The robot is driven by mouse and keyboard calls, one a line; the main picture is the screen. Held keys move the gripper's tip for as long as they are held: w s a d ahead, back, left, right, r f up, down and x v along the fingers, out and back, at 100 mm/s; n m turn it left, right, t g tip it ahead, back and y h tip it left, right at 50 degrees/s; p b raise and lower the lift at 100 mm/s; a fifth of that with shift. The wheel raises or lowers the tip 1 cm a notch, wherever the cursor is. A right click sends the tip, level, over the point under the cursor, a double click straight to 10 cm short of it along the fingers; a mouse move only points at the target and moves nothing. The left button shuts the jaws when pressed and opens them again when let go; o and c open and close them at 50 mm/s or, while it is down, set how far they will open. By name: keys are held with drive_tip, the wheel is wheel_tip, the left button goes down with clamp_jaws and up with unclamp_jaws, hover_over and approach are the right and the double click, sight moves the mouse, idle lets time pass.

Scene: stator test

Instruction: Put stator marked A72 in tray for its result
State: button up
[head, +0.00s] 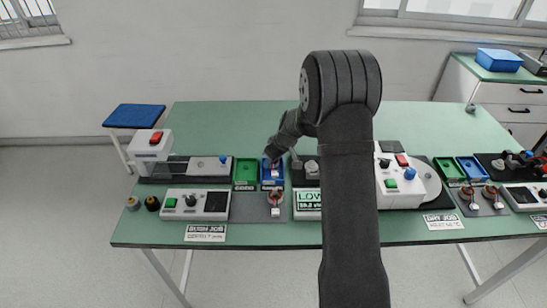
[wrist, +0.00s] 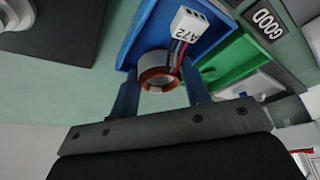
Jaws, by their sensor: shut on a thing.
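The stator marked A72 (wrist: 158,78) is a copper-wound ring with coloured wires to a white plug bearing A72. My gripper (wrist: 160,90) is shut on it, one finger on each side of the ring. In the wrist view the stator shows against the blue tray (wrist: 138,32); I cannot tell whether it touches the tray floor. In the head view my gripper (head: 273,160) is at the blue tray (head: 264,186), left of my arm. The green tray (head: 246,185) stands directly left of it. The tester display (head: 308,200) reads LOW, with small digits below.
Another stator (head: 275,198) with a white plug lies on the grey mat in front of the blue tray. A GOOD label (wrist: 268,20) is by the green tray in the wrist view. Test boxes stand left and right. The table's back (head: 230,125) is clear.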

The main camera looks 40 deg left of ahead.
drive_tip(key=shift+f, duration=0.4)
idle(0.4)
drive_tip(key=o, duration=1.2)
drive_tip(key=shift+d, duration=0.1)
drive_tip(key=shift+r, duration=0.25)
drive_tip(key=v, duration=1.7)
drive_tip(key=shift+s, duration=0.15)
drive_tip(key=x, duration=1.6)
drive_tip(key=shift+f, duration=0.15)
drive_tip(key=v, duration=1.6)
drive_tip(key=shift+r, duration=0.2)
